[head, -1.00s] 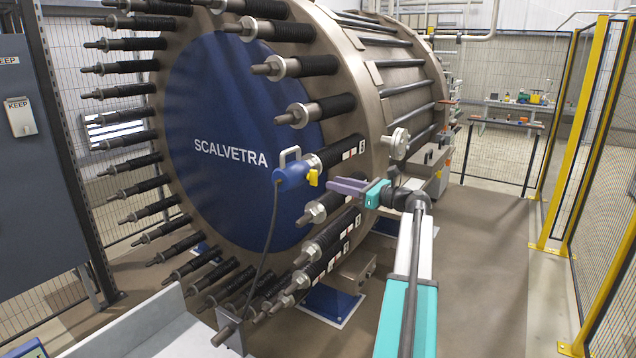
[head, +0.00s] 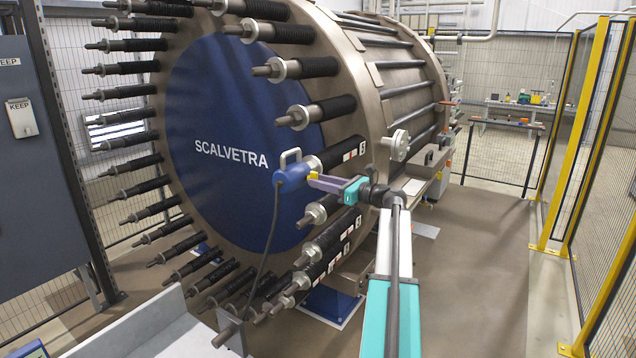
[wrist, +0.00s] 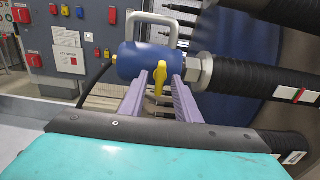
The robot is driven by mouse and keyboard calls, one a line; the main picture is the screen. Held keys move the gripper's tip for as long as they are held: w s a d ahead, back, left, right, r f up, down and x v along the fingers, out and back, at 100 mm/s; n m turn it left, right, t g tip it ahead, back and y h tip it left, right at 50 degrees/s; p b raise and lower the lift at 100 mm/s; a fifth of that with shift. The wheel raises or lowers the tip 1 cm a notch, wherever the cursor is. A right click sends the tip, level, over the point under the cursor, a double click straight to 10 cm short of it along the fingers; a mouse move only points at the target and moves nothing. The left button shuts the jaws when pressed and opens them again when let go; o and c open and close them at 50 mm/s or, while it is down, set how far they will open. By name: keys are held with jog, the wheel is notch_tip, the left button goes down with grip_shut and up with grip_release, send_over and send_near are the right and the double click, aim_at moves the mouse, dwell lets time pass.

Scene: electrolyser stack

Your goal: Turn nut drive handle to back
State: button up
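The nut drive (head: 291,178) is a blue cylinder on a stud end at the front right of the stack, with a grey loop grip on top. It also shows in the wrist view (wrist: 140,62). Its small yellow handle (wrist: 160,80) hangs roughly upright in the wrist view. My gripper (head: 313,180) has purple fingers and is at the nut drive's right side in the head view. In the wrist view the fingers (wrist: 160,76) stand on either side of the yellow handle, with gaps visible. The gripper is open. In the head view the fingers partly hide the handle.
Black-sleeved studs (head: 322,211) ring the stack's end plate (head: 230,150), close below and above my gripper. A dark cable (head: 270,230) hangs from the nut drive. A grey cabinet (head: 35,180) stands left. A yellow-framed fence (head: 575,150) stands right, with clear floor before it.

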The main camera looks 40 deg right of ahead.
jog(key=shift+c, duration=0.5)
grip_shut()
jog(key=shift+f+n+b, duration=0.1)
jog(key=shift+n+b, duration=1)
jog(key=shift+b, duration=0.3)
jog(key=shift+n+b, duration=1.2)
jog(key=shift+b, duration=0.05)
jog(key=shift+n+b, duration=2.7)
jog(key=shift+b, duration=0.7)
jog(key=shift+n+b, duration=1.9)
jog(key=shift+b, duration=0.3)
jog(key=shift+n+b, duration=2.1)
jog(key=shift+b, duration=0.6)
jog(key=shift+o, duration=1.1)
grip_release()
